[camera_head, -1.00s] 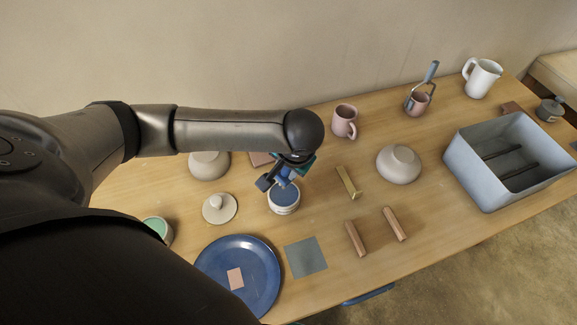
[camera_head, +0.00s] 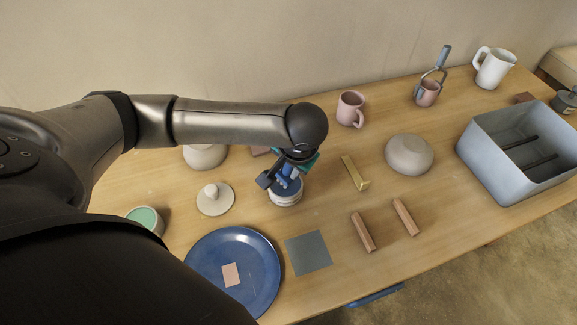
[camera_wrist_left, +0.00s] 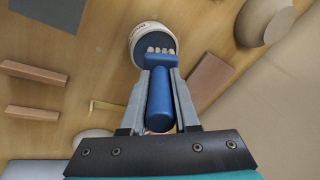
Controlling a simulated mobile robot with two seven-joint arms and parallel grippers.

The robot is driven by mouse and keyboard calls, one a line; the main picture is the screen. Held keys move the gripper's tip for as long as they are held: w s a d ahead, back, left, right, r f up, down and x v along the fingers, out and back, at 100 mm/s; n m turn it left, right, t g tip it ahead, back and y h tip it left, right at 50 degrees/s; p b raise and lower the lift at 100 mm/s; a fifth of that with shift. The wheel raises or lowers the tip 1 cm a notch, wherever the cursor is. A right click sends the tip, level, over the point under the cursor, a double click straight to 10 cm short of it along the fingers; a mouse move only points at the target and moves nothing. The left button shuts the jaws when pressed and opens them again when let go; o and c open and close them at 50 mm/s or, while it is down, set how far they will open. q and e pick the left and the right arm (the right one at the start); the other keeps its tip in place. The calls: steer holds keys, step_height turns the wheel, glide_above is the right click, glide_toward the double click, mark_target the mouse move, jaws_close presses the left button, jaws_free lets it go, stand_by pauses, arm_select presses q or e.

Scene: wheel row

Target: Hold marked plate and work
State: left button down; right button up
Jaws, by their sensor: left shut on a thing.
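A blue plate (camera_head: 262,262) with a pink square mark (camera_head: 231,274) lies on the table at the lower left. My black sleeve-like arm part covers its lower left edge in the head view. My left gripper (camera_head: 287,179) is shut on a blue brush, whose handle (camera_wrist_left: 160,100) lies between the jaws in the left wrist view. Its pale tufts (camera_wrist_left: 163,50) are over a round white pot (camera_head: 286,202) with a blue top or contents. I cannot tell whether the tufts touch it. My right gripper is not in view.
A grey square (camera_head: 308,252) lies right of the plate. Two wooden bars (camera_head: 362,232), a brass piece (camera_head: 354,173) and a bowl (camera_head: 409,155) are further right. A grey bin (camera_head: 490,175) stands at the right. A lid (camera_head: 215,199) and a green-topped pot (camera_head: 146,218) are left.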

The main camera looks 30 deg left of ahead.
arm_select(q)
steer(key=shift+f, duration=0.5)
stand_by(0.8)
steer(key=shift+s+f+p, duration=0.1)
steer(key=shift+f+p, duration=0.05)
steer(key=shift+p, duration=0.3)
stand_by(2.2)
step_height(320, 180, up, 7)
steer(key=p, duration=0.9)
stand_by(0.8)
steer(key=shift+w+d+b, duration=0.3)
steer(key=shift+w+b, duration=0.05)
steer(key=shift+w, duration=0.1)
steer(key=w+d+r+n+b, duration=0.15)
steer(key=d+r+b, duration=0.55)
steer(key=b, duration=0.7)
steer(key=s+a+f, duration=0.1)
steer(key=s, duration=0.5)
steer(key=shift+f, duration=0.15)
